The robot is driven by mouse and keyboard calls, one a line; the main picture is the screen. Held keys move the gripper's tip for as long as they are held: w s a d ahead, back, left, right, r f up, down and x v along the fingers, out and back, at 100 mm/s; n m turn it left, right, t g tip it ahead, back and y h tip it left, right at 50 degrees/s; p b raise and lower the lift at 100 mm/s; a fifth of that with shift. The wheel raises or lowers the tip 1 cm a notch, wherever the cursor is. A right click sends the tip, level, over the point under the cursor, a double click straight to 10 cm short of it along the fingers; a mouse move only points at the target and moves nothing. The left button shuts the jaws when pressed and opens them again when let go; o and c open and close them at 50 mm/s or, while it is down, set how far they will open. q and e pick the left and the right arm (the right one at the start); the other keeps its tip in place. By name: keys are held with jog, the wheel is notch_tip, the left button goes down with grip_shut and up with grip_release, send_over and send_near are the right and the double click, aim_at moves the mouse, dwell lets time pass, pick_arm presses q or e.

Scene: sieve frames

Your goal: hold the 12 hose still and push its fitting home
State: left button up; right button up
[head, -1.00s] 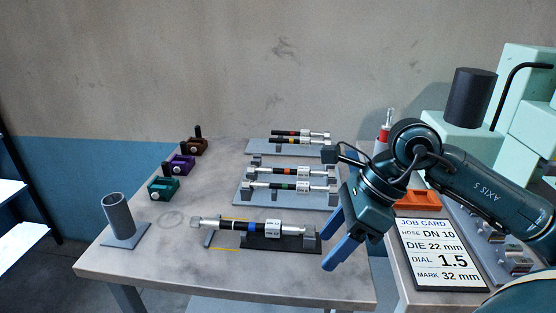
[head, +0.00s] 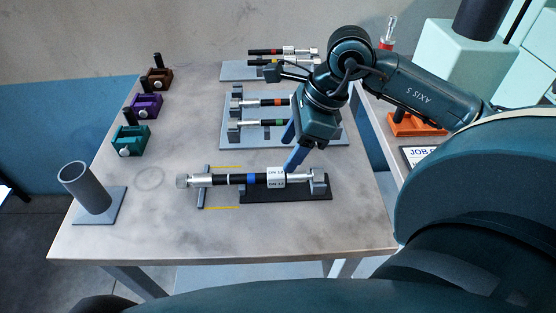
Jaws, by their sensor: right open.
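The 12 hose (head: 220,180) lies across the front of the table, black with a blue band and a white label that seems to read DN 12. Silver fittings show at both ends, one at the left (head: 190,181) and one at the right (head: 310,176). Its right part rests over a dark base (head: 290,194) with a grey end block. My right gripper (head: 291,146) is open and empty, its blue fingers pointing down just behind the hose's label and right end. It looks apart from the hose. My left gripper is out of view.
Racks with other banded hoses stand behind, the nearer rack (head: 235,137) close to my right gripper. A grey upright tube (head: 88,187) stands at the left. Green (head: 131,139), purple (head: 146,105) and brown (head: 160,79) blocks line the left edge.

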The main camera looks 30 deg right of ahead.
aim_at(274, 172)
jog(key=x, duration=0.7)
jog(key=shift+w+p, duration=0.15)
jog(key=shift+p, duration=0.15)
jog(key=shift+c, duration=0.2)
grip_shut()
dwell(0.7)
dwell(1.1)
